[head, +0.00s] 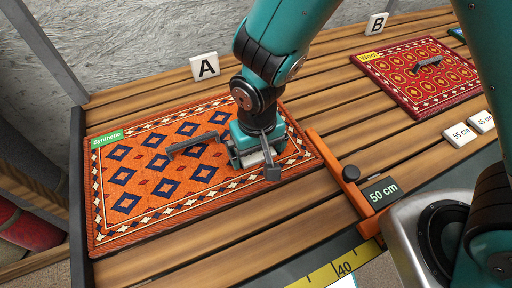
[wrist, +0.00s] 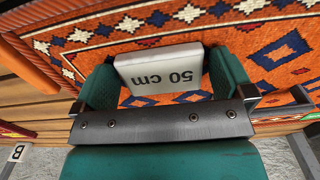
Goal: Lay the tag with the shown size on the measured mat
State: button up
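My gripper (head: 254,158) is low over the right part of the orange patterned mat (head: 120,215), which has a green "Synthetic" label. In the wrist view, a white "50 cm" tag (wrist: 160,75) sits between the two green fingers of my gripper (wrist: 162,82), which look shut on its sides. The mat (wrist: 285,20) shows around the tag; I cannot tell whether the tag touches it. A small display (head: 381,192) on the orange measuring slider (head: 335,165) at the mat's right side reads "50 cm". The gripper hides most of the tag in the head view.
White "55 cm" (head: 459,134) and "45 cm" (head: 483,121) tags lie at the right. A red mat (head: 440,95) with a yellow label lies at the back right. Signs A (head: 205,67) and B (head: 377,24) stand behind. A dark handle-like bar (head: 193,144) lies over the orange mat.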

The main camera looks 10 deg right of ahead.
notch_tip(320, 180, up, 12)
jog(key=s+d+r+n+y, duration=0.4)
jog(key=s+d+r, duration=0.5)
jog(key=r, duration=0.1)
jog(key=shift+s+d, duration=0.25)
jog(key=shift+s, duration=0.1)
jog(key=shift+r, duration=0.1)
jog(key=shift+c, duration=0.2)
